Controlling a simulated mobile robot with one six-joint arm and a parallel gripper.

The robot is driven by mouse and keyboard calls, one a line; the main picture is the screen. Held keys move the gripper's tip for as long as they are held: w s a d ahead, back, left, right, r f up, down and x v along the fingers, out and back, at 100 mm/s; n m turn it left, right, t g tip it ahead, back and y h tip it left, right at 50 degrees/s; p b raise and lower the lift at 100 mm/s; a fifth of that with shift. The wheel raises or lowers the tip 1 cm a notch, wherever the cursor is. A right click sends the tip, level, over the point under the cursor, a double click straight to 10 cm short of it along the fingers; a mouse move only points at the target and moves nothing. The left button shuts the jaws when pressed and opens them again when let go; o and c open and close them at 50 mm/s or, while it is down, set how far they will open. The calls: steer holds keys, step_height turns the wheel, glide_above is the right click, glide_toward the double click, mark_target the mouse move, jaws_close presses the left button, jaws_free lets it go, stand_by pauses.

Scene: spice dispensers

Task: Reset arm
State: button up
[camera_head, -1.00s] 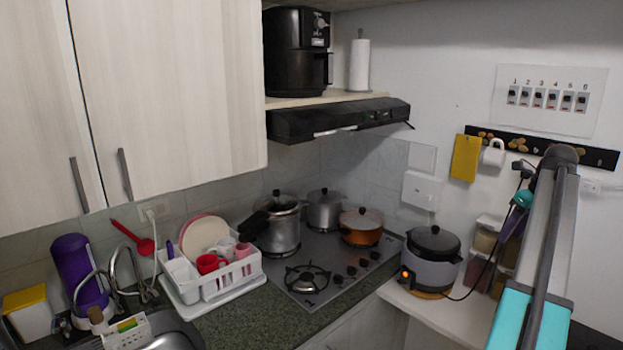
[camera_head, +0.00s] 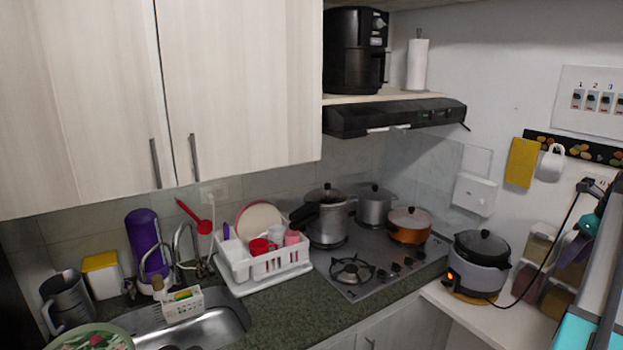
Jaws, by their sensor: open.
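My arm shows only at the right edge of the head view, as grey links with turquoise parts. My gripper is not in view, so its pose cannot be seen. Clear spice dispensers (camera_head: 531,284) with brownish contents stand on the white counter at the right.
A rice cooker (camera_head: 479,264) stands on the white counter (camera_head: 462,308), its black cord running up to a wall socket. The stove (camera_head: 350,272) holds several pots. A dish rack (camera_head: 280,262) and sink (camera_head: 214,322) lie left. Cabinets (camera_head: 240,90) and a range hood (camera_head: 395,116) hang above.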

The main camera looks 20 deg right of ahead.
steer(key=w+a+f+n+g+y+b, duration=0.1)
steer(key=w+a+f+n, duration=0.35)
steer(key=a+f, duration=0.55)
steer(key=w+a+f+n+g+y+b, duration=0.1)
steer(key=w+a+f+n, duration=0.4)
steer(key=f, duration=0.9)
steer(key=w+a+f+n+g+b, duration=0.2)
steer(key=a+f+n, duration=0.6)
steer(key=a+f, duration=1.45)
steer(key=s+a+f+n+g+b, duration=0.1)
steer(key=s+a+f+n, duration=0.4)
steer(key=a+f, duration=0.4)
steer(key=s+a+f+n+g+b, duration=0.15)
steer(key=s+a+f+n, duration=0.4)
steer(key=a, duration=0.55)
steer(key=s+a+f+n+g+h, duration=0.1)
steer(key=s+a+f+n, duration=0.3)
steer(key=s, duration=0.5)
steer(key=s+a+f+n+g+b, duration=0.1)
steer(key=s+a+f+n, duration=0.3)
steer(key=s, duration=0.5)
step_height(320, 180, down, 2)
steer(key=a, duration=0.2)
steer(key=shift+s+a+h+b, duration=0.2)
steer(key=shift+a+h+b, duration=0.1)
steer(key=shift+a+h, duration=0.1)
steer(key=shift+g, duration=0.25)
